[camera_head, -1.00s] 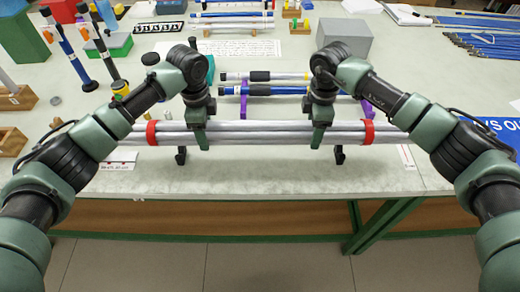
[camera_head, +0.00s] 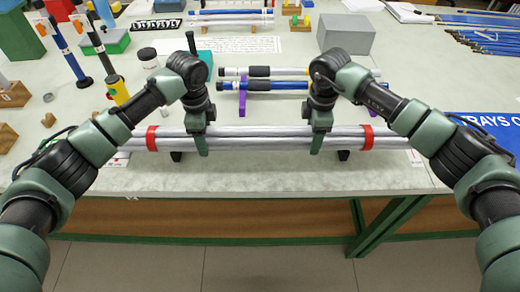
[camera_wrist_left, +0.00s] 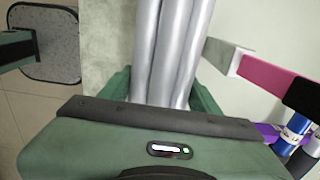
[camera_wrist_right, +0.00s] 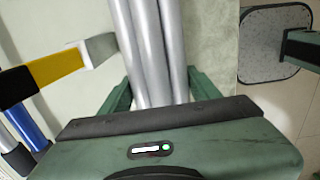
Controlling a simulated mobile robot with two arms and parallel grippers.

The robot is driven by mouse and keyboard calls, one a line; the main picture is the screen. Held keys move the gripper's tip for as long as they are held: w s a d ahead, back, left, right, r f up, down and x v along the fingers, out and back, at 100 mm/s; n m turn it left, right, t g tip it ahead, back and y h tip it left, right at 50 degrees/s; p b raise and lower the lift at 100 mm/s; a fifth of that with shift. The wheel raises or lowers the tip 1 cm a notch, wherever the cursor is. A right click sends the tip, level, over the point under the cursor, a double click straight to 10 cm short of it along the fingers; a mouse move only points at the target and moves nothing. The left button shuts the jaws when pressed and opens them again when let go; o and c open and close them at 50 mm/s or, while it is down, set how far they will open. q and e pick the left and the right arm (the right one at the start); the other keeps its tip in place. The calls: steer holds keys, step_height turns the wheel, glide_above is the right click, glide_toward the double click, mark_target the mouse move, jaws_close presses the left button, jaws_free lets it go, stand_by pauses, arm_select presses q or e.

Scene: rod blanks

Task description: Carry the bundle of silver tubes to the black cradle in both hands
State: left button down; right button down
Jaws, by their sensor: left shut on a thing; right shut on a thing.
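The bundle of silver tubes (camera_head: 260,138) lies level across the near part of the table, with red bands near its ends. My left gripper (camera_head: 201,148) is shut on it left of the middle. My right gripper (camera_head: 317,148) is shut on it right of the middle. The tubes run between the jaws in the left wrist view (camera_wrist_left: 165,50) and the right wrist view (camera_wrist_right: 150,50). The black cradle (camera_head: 343,155) shows only as two small dark supports under the bundle, its upper parts hidden. I cannot tell whether the bundle touches them.
Behind the bundle, a blue tube (camera_head: 285,91) and other tubes lie on a purple holder (camera_head: 242,103). A grey box (camera_head: 347,33) stands farther back. Upright tubes and a yellow-based tool (camera_head: 117,91) stand at left. A blue sign (camera_head: 490,127) lies at right. The table's front edge is close.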

arm_select(q)
steer(key=shift+c, duration=1.8)
jaws_free()
steer(key=shift+f, duration=0.1)
arm_select(e)
steer(key=shift+c, duration=1.8)
jaws_free()
steer(key=shift+f, duration=0.1)
arm_select(q)
step_height(320, 180, up, 12)
steer(key=shift+s, duration=0.15)
arm_select(e)
step_height(320, 180, up, 12)
steer(key=shift+s, duration=0.1)
steer(key=shift+f, duration=0.1)
